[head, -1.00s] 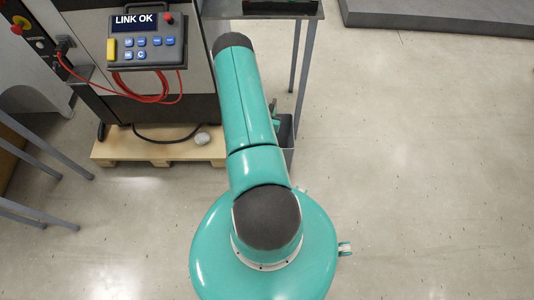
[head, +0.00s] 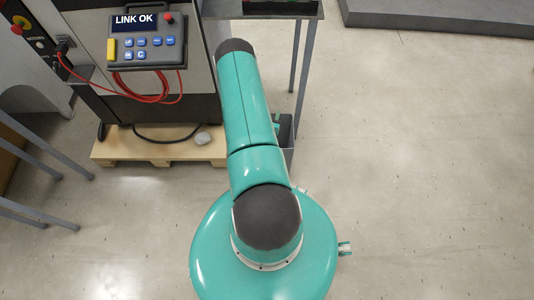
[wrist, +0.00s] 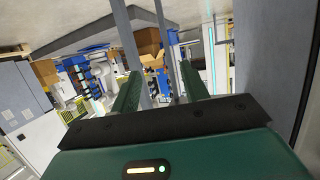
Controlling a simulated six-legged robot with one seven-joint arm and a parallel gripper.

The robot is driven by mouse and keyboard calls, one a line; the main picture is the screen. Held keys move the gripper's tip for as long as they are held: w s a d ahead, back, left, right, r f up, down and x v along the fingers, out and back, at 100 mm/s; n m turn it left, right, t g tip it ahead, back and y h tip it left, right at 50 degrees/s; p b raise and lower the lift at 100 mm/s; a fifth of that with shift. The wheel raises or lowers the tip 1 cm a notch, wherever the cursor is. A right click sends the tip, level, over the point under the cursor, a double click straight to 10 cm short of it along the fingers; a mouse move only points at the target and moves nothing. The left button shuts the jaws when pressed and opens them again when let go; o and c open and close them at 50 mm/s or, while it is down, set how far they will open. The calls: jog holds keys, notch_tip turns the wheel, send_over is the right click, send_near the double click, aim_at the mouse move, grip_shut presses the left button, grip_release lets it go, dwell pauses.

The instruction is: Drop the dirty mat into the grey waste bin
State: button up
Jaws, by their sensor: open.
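My gripper (wrist: 160,88) shows in the wrist view with its two green fingers apart and nothing visible between them. In the head view my own arm hides it. A dark grey open box (head: 288,133), which looks like the waste bin, stands behind the right side of my arm in the head view. My arm covers much of it, and its inside is too small to read. I cannot make out the dirty mat in either view.
A grey table (head: 310,11) on thin legs stands beyond my arm at the top. A machine cabinet with a control panel (head: 147,40) and red cable stands on a wooden pallet (head: 158,150) at left. Grey metal legs (head: 40,160) are at far left. The floor at right is clear.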

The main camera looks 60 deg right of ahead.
jog(key=v, duration=1.3)
jog(key=shift+a, duration=0.3)
jog(key=shift+r, duration=0.1)
